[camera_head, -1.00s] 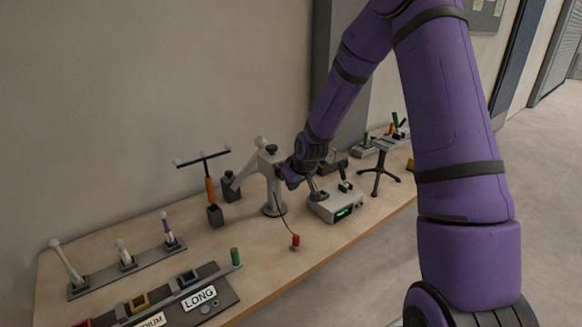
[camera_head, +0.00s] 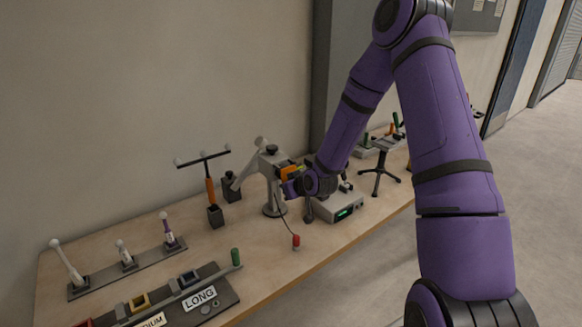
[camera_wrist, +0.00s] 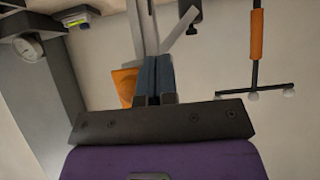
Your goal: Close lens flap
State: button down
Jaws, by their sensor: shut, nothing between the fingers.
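A grey and white device (camera_head: 268,162) stands on a round base on the bench. An orange-yellow piece (camera_head: 290,172) is at its right side and may be the lens flap. It also shows in the wrist view as an orange plate (camera_wrist: 124,84), partly hidden by my fingers. My gripper (camera_head: 287,189) is just below the orange piece in the head view. In the wrist view my gripper (camera_wrist: 156,62) is shut and empty, its fingertips beside the plate. I cannot tell whether they touch it, or how far the flap is open.
A box with a green display (camera_head: 344,212) stands right of the device, partly behind my arm. A T-shaped tool with an orange handle (camera_head: 210,190) stands to the left. A red-ended cord (camera_head: 296,241) lies in front. Several levers and a labelled tray (camera_head: 222,295) are further left.

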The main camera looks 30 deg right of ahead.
jog(key=shift+w+a+f, duration=0.1)
jog(key=shift+w+f, duration=0.2)
jog(key=shift+w, duration=0.2)
jog(key=shift+w+a, duration=0.1)
jog(key=shift+w, duration=0.1)
dwell(0.4)
